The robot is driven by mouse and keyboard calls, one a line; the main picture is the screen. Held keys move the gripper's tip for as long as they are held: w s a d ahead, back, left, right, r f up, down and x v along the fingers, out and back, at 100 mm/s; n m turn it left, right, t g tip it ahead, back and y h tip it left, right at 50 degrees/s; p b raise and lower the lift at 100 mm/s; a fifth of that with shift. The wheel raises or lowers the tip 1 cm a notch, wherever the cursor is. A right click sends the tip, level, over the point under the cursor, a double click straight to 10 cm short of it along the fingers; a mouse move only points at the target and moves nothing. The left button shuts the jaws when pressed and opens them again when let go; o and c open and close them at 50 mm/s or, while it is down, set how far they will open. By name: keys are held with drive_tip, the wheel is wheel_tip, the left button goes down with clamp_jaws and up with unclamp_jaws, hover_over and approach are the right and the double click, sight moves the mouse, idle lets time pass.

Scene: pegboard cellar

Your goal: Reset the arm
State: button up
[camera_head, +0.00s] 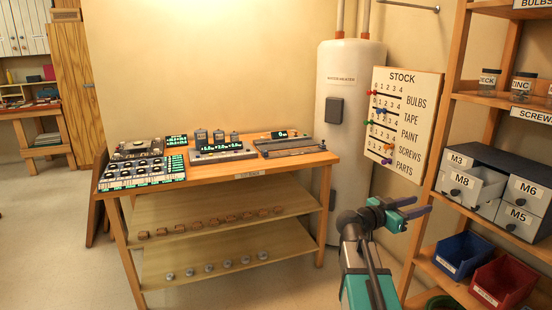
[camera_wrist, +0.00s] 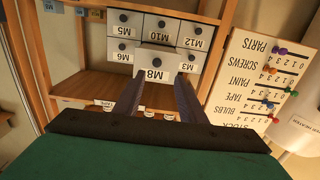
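My gripper (camera_head: 412,208) is at the end of my raised teal and dark arm, in front of the shelf unit at the right of the head view. In the wrist view my gripper (camera_wrist: 160,82) shows two dark fingers spread apart with nothing between them. The picture there is upside down. The fingers point toward the drawer cabinet, with the M8 drawer (camera_wrist: 155,62) beyond the tips. In the head view the M8 drawer (camera_head: 464,194) sticks out from the cabinet, apart from the gripper.
The wooden shelf unit (camera_head: 449,85) holds the cabinet, a blue bin (camera_head: 457,256) and a red bin (camera_head: 505,282). A stock board (camera_head: 402,120) hangs behind the gripper, near the water heater (camera_head: 348,75). A workbench (camera_head: 230,172) stands left. Floor at left is clear.

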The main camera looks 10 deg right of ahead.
drive_tip(key=s+a+f+n+y+p, duration=0.1)
drive_tip(key=a+f+n+y, duration=0.15)
drive_tip(key=f, duration=0.85)
drive_tip(key=a+f+n+y+p, duration=0.1)
drive_tip(key=a+f, duration=0.2)
drive_tip(key=f, duration=0.8)
drive_tip(key=s+a+f+n+g+y, duration=0.1)
drive_tip(key=s+a+f, duration=0.15)
drive_tip(key=f, duration=0.45)
drive_tip(key=s+a+f+g+y, duration=0.1)
drive_tip(key=s+a+f, duration=0.1)
drive_tip(key=s+f, duration=0.35)
drive_tip(key=s+a+f+n+g+y, duration=0.1)
drive_tip(key=s+a+f, duration=0.1)
drive_tip(key=f, duration=0.6)
drive_tip(key=s+a+f+n+g+y+p, duration=0.1)
drive_tip(key=s+a+f+n+g+y, duration=0.15)
drive_tip(key=s+a+f, duration=0.5)
drive_tip(key=s+a+f+n+g+y+p, duration=0.1)
drive_tip(key=s+a+f+n+g+y, duration=0.2)
drive_tip(key=s+f, duration=0.8)
drive_tip(key=s+a+n+g+y, duration=0.1)
drive_tip(key=s+a+n+y, duration=0.3)
drive_tip(key=s+a, duration=0.5)
drive_tip(key=shift+a+f+y, duration=0.25)
drive_tip(key=shift+a+y, duration=0.45)
drive_tip(key=shift+a, duration=0.45)
drive_tip(key=shift+g, duration=0.25)
